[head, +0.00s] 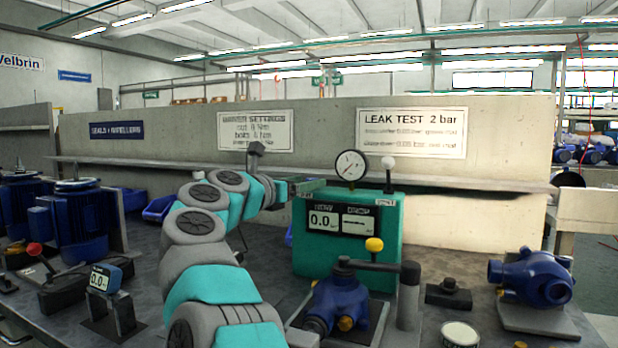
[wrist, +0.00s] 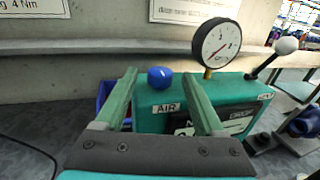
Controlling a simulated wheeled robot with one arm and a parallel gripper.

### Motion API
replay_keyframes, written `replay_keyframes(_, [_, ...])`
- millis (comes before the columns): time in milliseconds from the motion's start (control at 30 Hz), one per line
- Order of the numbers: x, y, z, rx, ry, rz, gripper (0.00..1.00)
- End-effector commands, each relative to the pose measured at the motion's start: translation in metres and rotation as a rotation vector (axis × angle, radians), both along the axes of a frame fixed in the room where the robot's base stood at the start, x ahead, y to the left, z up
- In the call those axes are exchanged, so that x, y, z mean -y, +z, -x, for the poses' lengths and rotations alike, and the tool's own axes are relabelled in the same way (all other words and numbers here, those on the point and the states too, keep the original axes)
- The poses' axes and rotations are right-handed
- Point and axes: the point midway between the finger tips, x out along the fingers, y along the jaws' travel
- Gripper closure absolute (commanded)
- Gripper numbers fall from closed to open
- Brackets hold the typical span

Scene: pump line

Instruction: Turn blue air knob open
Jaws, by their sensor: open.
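The blue air knob (wrist: 159,77) sits on top of the teal leak-test box (wrist: 155,122), above its AIR label, in the wrist view. My gripper (wrist: 160,74) is open, and the knob shows between its two green fingers. I see no contact with the knob, but the remaining distance is hard to tell. In the head view my gripper (head: 303,187) reaches the upper left of the teal box (head: 380,250). The knob is not visible there; my gripper covers that corner.
A pressure gauge (head: 351,166) and a white-topped lever (head: 388,170) rise from the box top, right of the knob. A blue pump (head: 337,300) with a yellow-knobbed clamp stands in front. A concrete wall and shelf (head: 420,182) lie behind.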

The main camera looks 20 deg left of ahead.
Motion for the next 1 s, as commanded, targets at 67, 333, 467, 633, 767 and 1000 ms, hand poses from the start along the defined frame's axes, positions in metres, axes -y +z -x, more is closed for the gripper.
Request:
replay_keyframes(67, [0.0046, 0.0023, -0.0087, 0.001, -0.003, 0.0, 0.29])
replay_keyframes(333, [0.0067, -0.0007, -0.0153, 0.0, -0.001, 0.001, 0.29])
replay_keyframes(467, [0.0066, -0.0006, -0.0151, 0.0, -0.001, 0.001, 0.37])
replay_keyframes(633, [0.0065, -0.0005, -0.0151, 0.0, -0.001, 0.001, 0.56])
replay_keyframes(767, [0.0065, -0.0004, -0.0151, 0.0, -0.001, 0.001, 0.71])
replay_keyframes(1000, [0.0063, -0.0002, -0.0149, 0.0, 0.0, 0.001, 0.98])
